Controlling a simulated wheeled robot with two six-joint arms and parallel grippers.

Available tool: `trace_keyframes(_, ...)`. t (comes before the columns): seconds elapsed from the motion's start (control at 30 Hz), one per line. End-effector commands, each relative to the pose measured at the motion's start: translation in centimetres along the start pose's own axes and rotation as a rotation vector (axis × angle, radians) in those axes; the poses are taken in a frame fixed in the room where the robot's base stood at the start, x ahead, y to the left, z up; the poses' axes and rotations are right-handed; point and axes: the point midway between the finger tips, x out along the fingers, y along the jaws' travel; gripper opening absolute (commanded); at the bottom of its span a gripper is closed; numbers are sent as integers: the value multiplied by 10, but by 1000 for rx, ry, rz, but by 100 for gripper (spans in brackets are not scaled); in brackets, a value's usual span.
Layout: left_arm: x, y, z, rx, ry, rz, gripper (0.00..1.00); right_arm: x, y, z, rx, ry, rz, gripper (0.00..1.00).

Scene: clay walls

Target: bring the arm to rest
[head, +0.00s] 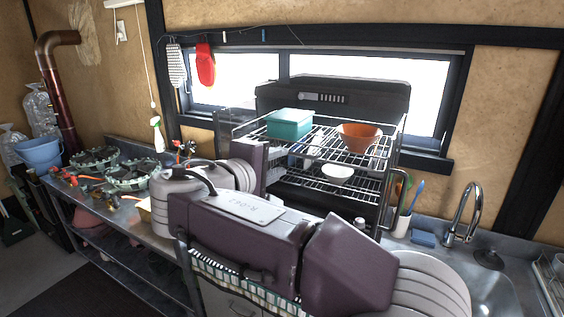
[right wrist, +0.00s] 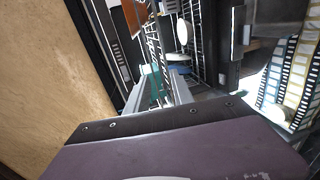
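My right arm (head: 250,225) stretches across the front of the head view, its purple links bent in front of the dish rack. My right gripper (head: 274,153) is beside the left side of the rack, partly hidden by its own wrist. In the right wrist view its two grey fingers (right wrist: 157,88) stand apart, with nothing held between them. Beyond them show the rack wires and a teal patch. My left gripper is not in view.
The wire rack (head: 345,150) holds a teal box (head: 290,124), an orange bowl (head: 359,137) and, lower down, a white bowl (head: 338,174). A tap (head: 466,212) and sink are at right. Gas burners (head: 132,173) stand at left. A wall (right wrist: 45,75) is close in the wrist view.

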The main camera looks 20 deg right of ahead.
Motion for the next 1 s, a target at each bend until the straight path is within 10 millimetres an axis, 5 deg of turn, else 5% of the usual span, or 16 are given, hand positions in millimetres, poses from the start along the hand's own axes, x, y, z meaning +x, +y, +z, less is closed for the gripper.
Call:
trace_keyframes(0.33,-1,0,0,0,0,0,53,4,2,4,3,-14,0,28)
trace_keyframes(0.47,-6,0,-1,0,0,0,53,46,-1,49,-10,-178,-20,28)
trace_keyframes(0.6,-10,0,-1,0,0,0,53,87,-109,104,-101,-318,-319,28)
trace_keyframes(0.7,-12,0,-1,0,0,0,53,85,-199,134,-83,-357,-585,28)
trace_keyframes(0.77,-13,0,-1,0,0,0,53,71,-253,148,-33,-378,-749,28)
trace_keyframes(0.9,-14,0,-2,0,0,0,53,14,-358,161,202,-433,-1095,28)
trace_keyframes(1.0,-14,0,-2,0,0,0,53,-27,-405,148,426,-458,-1249,28)
